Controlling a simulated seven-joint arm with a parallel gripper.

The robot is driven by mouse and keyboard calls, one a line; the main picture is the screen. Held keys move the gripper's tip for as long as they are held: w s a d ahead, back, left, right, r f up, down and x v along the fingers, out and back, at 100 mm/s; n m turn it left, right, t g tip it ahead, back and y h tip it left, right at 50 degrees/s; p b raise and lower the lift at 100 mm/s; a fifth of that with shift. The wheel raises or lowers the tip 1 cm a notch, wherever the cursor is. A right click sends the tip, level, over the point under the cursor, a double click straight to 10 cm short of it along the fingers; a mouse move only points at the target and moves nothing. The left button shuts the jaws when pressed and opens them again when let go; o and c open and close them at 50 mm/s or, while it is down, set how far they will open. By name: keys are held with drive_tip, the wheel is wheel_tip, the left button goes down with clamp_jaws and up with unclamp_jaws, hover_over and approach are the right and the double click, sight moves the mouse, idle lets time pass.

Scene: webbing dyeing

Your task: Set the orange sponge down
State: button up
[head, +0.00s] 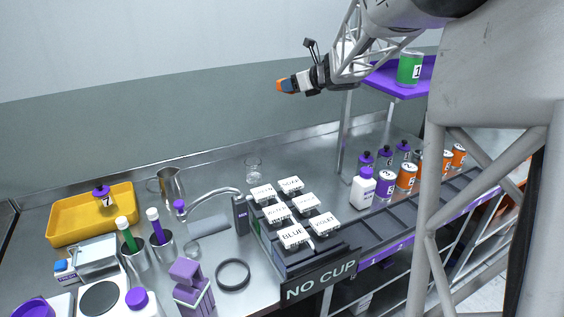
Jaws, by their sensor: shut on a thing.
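My gripper (289,85) is in the upper middle of the head view, held high above the steel counter and pointing left. Something orange (280,86) shows at its fingertips, and the jaws are shut on it; it fits the orange sponge, but it is small and its shape is hard to make out. It hangs in the air against the wall, apart from any surface.
The steel counter (215,165) has free room at the back. A yellow tray (62,236), a metal pitcher (172,187), a faucet (215,194), a glass (253,168) and labelled blocks (293,236) stand below. Cans, bottles and a purple shelf (405,92) are at right.

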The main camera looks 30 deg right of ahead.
wheel_tip(320, 180, down, 31)
drive_tip(key=shift+r, duration=0.2)
hover_over(285, 162)
drive_tip(key=shift+f, duration=0.75)
idle(0.5)
drive_tip(key=shift+f, duration=1.75)
drive_tip(key=shift+s+f, duration=0.1)
drive_tip(key=shift+f, duration=0.05)
drive_tip(key=o, duration=0.9)
